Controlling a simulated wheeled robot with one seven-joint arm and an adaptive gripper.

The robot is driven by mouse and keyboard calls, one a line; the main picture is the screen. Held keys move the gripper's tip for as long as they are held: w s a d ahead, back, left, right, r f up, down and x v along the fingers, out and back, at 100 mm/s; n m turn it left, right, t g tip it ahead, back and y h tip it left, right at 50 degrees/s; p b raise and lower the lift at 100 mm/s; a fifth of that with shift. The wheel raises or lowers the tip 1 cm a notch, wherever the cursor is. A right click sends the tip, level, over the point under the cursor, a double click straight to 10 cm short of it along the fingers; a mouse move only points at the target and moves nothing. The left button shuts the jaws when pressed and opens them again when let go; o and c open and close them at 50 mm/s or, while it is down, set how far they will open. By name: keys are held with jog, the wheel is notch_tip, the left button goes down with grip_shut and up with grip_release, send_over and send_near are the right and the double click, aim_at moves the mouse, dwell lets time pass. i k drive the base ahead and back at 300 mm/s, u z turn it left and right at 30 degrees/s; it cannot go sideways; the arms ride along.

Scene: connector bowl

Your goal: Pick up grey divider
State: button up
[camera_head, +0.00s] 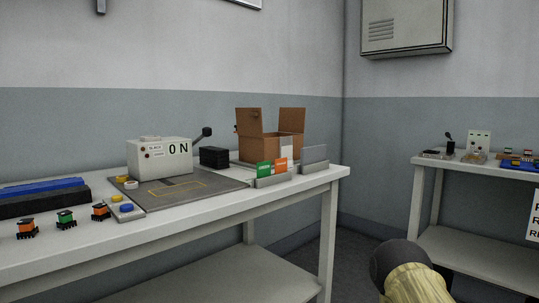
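A grey upright panel (314,154), which looks like the grey divider, stands in a low base near the right end of the white table. It is just right of the green and orange cards (271,168), and nothing is touching it from my side. A paler grey piece (287,148) shows at the front of the open cardboard box behind the cards; I cannot tell whether it is part of the box. A dark rounded part with a yellowish section at the bottom right seems to be my arm. My gripper fingers do not show.
The white table (228,212) also holds a box marked "ON" (160,160) with a lever, a grey mat (180,191), a black block (214,157), the cardboard box (257,147) and several small connectors at left. A second table (485,170) stands at right, beyond a floor gap.

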aim_at(316, 154)
jog(key=z, duration=1.9)
jog(key=i, duration=1.5)
jog(key=u, duration=2.5)
